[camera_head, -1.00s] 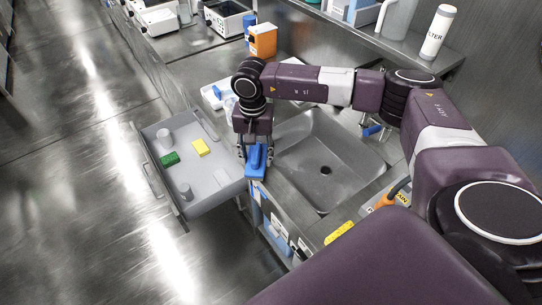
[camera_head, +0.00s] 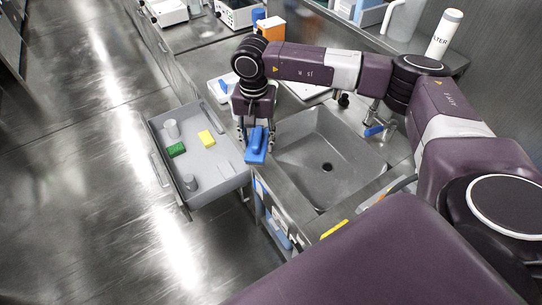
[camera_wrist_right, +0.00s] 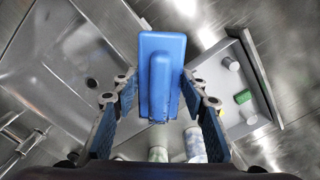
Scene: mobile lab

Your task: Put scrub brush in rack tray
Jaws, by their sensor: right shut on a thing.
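A blue scrub brush (camera_head: 256,146) is held in my right gripper (camera_head: 257,133) near the sink's left edge. In the right wrist view the brush (camera_wrist_right: 161,75) sits between the two fingers of the gripper (camera_wrist_right: 158,88), its handle side facing the camera. A grey open tray-like drawer (camera_head: 207,190) lies just left of the brush. It holds a green block (camera_head: 176,149), a yellow block (camera_head: 206,138) and grey cylinders (camera_head: 171,128). I cannot tell whether this is the rack tray. My left gripper is not in view.
The steel sink (camera_head: 325,165) is right of the gripper and empty. An orange box (camera_head: 271,29) and lab devices stand on the counter behind. A white bottle (camera_head: 443,34) stands on the shelf. The floor left of the drawer is clear.

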